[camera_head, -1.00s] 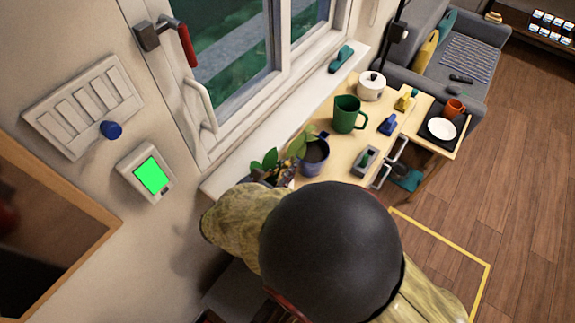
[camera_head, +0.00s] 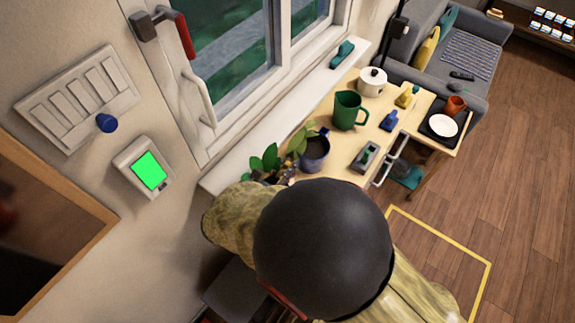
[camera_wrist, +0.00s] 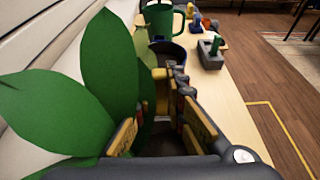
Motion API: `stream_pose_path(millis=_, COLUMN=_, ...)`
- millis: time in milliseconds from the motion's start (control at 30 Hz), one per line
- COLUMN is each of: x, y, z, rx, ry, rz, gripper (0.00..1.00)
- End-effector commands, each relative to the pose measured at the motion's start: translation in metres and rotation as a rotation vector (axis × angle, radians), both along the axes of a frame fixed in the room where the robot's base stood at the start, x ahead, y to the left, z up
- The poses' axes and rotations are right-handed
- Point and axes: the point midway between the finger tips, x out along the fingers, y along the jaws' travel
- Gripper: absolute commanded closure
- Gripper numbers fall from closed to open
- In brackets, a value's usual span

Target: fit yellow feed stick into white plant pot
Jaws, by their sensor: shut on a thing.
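My gripper (camera_wrist: 163,128) is at the bottom middle of the wrist view, with yellow pads on its fingers. It is shut on a narrow yellow piece, which looks like the feed stick (camera_wrist: 161,92), upright between the fingertips. The fingers hide its lower part. A leafy green plant (camera_wrist: 108,65) stands close at the left of the fingers. In the head view the plant (camera_head: 268,160) shows behind my arm. I cannot make out its white pot, which my arm and gripper hide. Whether the stick touches the pot or soil cannot be told.
A dark blue pot (camera_head: 314,148) stands just beyond the plant. A green jug (camera_head: 347,110), a white lidded pot (camera_head: 372,82) and a grey holder (camera_head: 367,157) are farther along the table. The window sill (camera_head: 290,100) runs along the left.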

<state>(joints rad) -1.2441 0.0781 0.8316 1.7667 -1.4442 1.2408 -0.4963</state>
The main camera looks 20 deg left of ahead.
Motion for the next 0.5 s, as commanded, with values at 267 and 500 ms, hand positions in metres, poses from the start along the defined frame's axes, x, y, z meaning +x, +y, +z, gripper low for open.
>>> stream_pose_path(millis=267, x=0.0, y=0.0, z=-0.0072, rx=-0.001, ry=0.0, rz=0.0, gripper=1.0)
stream_pose_path(millis=500, x=-0.0001, y=-0.0001, z=-0.0086, rx=-0.001, ry=0.001, rz=0.0, gripper=0.79)
